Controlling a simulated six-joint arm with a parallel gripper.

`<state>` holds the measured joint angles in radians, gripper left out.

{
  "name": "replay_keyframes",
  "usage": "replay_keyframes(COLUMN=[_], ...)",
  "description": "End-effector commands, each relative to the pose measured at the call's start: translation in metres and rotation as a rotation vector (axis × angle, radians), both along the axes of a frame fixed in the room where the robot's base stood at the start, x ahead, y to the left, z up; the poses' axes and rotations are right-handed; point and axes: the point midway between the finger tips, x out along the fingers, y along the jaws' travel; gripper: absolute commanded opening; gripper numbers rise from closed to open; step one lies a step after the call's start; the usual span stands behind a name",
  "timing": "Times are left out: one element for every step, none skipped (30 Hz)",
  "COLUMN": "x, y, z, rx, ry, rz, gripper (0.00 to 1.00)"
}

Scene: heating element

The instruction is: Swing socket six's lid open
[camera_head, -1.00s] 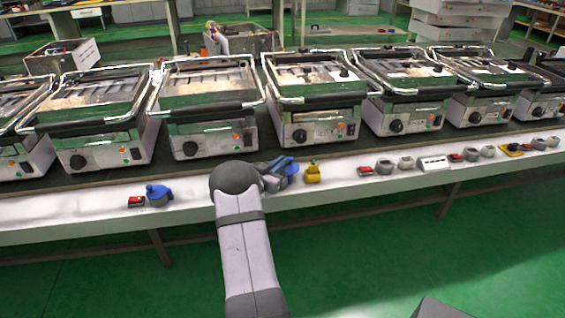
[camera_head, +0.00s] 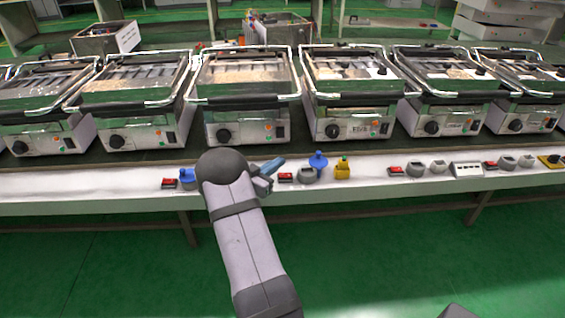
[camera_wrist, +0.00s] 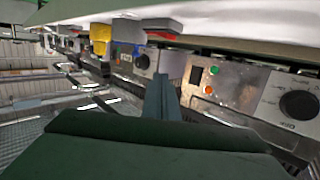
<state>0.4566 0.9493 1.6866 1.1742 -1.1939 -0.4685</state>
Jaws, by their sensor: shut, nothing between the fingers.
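A grey round socket (camera_head: 307,175) sits on the bench's front ledge, with a blue lid (camera_head: 318,160) standing up at its back. A second blue-lidded socket (camera_head: 187,179) is further left. I cannot read any numbers, so which one is socket six is unclear. My gripper (camera_head: 272,166) is shut and empty, above the ledge between these two sockets, left of the raised blue lid and apart from it. In the tilted wrist view, the gripper's narrow fingers (camera_wrist: 161,98) point along the ledge and a grey socket (camera_wrist: 128,29) shows beyond them.
Red switches (camera_head: 286,177) and a yellow block (camera_head: 343,169) flank the grey socket. Several contact grills (camera_head: 249,90) stand in a row behind the ledge. More sockets (camera_head: 415,169) and a white panel (camera_head: 467,169) are to the right. Green floor lies in front.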

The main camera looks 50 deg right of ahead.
Motion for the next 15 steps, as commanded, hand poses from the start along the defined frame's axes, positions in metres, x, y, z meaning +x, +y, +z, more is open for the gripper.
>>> replay_keyframes(x=[0.000, -0.001, -0.004, -0.006, -0.010, -0.015, -0.021, -0.030, -0.042, -0.050, -0.057, -0.066, -0.073, -0.078, -0.083], y=[0.000, 0.000, -0.003, -0.006, -0.011, -0.018, -0.023, -0.027, -0.028, -0.028, -0.027, -0.025, -0.022, -0.019, -0.014], z=[0.000, 0.000, 0.000, 0.002, 0.006, 0.015, 0.022, 0.025, 0.025, 0.025, 0.024, 0.023, 0.022, 0.020, 0.017], rx=[0.000, 0.000, 0.000, -0.003, -0.007, -0.015, -0.020, -0.020, -0.015, -0.013, -0.012, -0.012, -0.013, -0.012, -0.010], ry=[0.000, 0.000, -0.001, -0.005, -0.013, -0.028, -0.037, -0.035, -0.016, 0.001, 0.022, 0.051, 0.071, 0.087, 0.105], rz=[-0.001, -0.003, -0.009, -0.016, -0.027, -0.041, -0.055, -0.068, -0.074, -0.072, -0.064, -0.052, -0.040, -0.026, -0.004], gripper=[0.00, 0.00, 0.00, 0.00, 0.00, 0.00, 0.00, 0.00, 0.00, 0.00, 0.00, 0.00, 0.00, 0.00, 0.00])
